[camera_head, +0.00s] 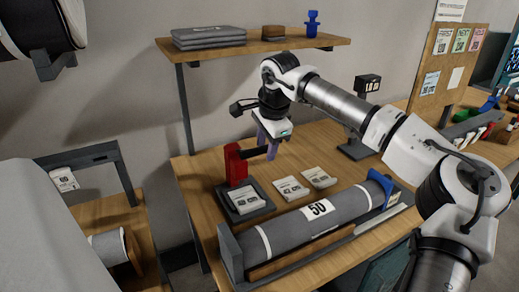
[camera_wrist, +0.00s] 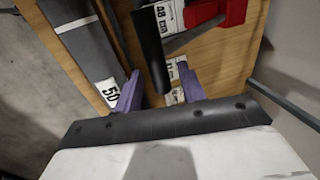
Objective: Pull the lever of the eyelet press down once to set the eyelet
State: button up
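The eyelet press has a red body (camera_head: 235,164) on a dark base (camera_head: 259,211), with a white labelled packet (camera_head: 246,199) on the base. Its black lever (camera_head: 254,153) sticks out to the right, close to level. In the wrist view the lever (camera_wrist: 150,40) comes down from the top, and its end lies between my purple fingers. My gripper (camera_head: 267,143) points down at the lever's free end. In the wrist view my gripper (camera_wrist: 160,70) has its fingers apart, with gaps beside the lever. I cannot tell whether either finger touches it. The eyelet itself is not discernible.
A grey roll (camera_head: 318,215) marked 50 lies in a holder along the bench front. Two white packets (camera_head: 291,189) (camera_head: 320,178) lie right of the press. A dark stand with a display (camera_head: 367,84) is behind. A wooden shelf (camera_head: 255,47) hangs above at the back.

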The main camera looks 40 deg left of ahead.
jog(key=c, duration=0.6)
jog(key=shift+c, duration=0.2)
jog(key=shift+f, duration=0.1)
jog(key=shift+s+d+f+b, duration=0.15)
jog(key=shift+d+f+b, duration=0.2)
jog(key=shift+f+b, duration=0.25)
jog(key=shift+f, duration=0.15)
jog(key=shift+s+d+f+b, duration=0.1)
jog(key=shift+d+f+b, duration=0.2)
jog(key=shift+f+b, duration=0.3)
jog(key=shift+f, duration=0.15)
jog(key=shift+s+d+f+b, duration=0.1)
jog(key=shift+d+f+b, duration=0.1)
jog(key=shift+f+b, duration=0.45)
jog(key=shift+f, duration=0.25)
